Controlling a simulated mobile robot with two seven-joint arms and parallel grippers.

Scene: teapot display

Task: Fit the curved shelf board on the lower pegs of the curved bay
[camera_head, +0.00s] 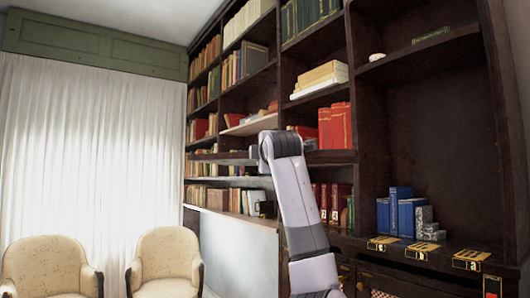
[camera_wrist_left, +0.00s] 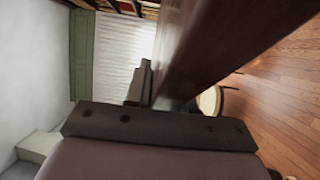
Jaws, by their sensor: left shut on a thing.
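In the left wrist view a long dark reddish-brown board (camera_wrist_left: 222,40) runs from my left gripper (camera_wrist_left: 155,95) up and to the right. The gripper is shut on it. One dark finger shows beside the board, and the other is hidden. Most of the board lies outside the picture, so its curve cannot be made out. In the head view one pale arm of mine rises in front of the dark bookcase (camera_head: 355,100), but its fingers are hidden. No pegs can be made out. My right gripper is not in view.
Books fill many shelves. The right bay (camera_head: 435,115) is largely empty, with blue books (camera_head: 400,212) and grey boxes (camera_head: 425,222) low down. Two cream armchairs (camera_head: 50,265) (camera_head: 165,260) stand before the white curtain (camera_head: 95,150). Wooden floor (camera_wrist_left: 285,90) shows in the wrist view.

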